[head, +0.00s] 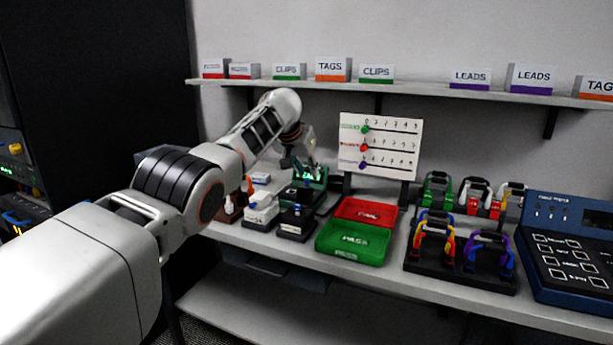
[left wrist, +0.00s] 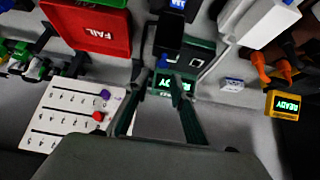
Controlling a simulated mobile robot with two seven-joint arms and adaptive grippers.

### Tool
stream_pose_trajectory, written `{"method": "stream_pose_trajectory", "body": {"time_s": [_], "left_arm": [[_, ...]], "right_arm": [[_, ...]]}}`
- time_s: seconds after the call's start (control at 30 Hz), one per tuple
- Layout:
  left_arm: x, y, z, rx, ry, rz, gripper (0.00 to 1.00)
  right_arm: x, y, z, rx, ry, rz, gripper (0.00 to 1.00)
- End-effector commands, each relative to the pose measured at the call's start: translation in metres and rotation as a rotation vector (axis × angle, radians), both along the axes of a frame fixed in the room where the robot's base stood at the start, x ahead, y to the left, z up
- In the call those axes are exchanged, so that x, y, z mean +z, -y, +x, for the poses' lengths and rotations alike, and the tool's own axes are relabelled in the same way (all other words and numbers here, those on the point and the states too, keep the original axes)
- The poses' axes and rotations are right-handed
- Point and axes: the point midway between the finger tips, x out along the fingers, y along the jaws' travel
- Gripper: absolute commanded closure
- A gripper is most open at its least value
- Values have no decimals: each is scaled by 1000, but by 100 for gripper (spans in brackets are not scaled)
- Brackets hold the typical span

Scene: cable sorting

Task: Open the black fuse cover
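My left gripper (head: 302,158) reaches over the shelf from the left, above a green tester unit (head: 312,177) with a lit display. The unit's READY display (left wrist: 176,86) shows close by the fingertips. A black block (left wrist: 168,35), which looks like the black fuse cover, lies just beyond the tips and also shows in the head view (head: 298,194). I cannot tell whether the fingers touch it or whether it is closed. My right gripper is out of view.
The red FAIL tray (head: 366,203) and green PASS tray (head: 338,240) lie to the right. A white counter board (head: 380,135) stands behind. A white block (head: 262,212) and a labelled black block (head: 297,223) crowd the near side. Cable racks and a blue tester (head: 570,250) stand farther right.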

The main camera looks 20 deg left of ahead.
Motion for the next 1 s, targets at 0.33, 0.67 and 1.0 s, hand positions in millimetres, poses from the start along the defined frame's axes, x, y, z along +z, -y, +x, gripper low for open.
{"method": "stream_pose_trajectory", "body": {"time_s": [0.33,0.67,1.0], "left_arm": [[-6,0,-2,-2,-12,2,71],[0,2,-6,-7,-15,-1,71],[20,0,-21,-4,-11,0,71]], "right_arm": [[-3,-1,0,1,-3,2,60],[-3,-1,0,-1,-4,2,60],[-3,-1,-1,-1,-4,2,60]]}}
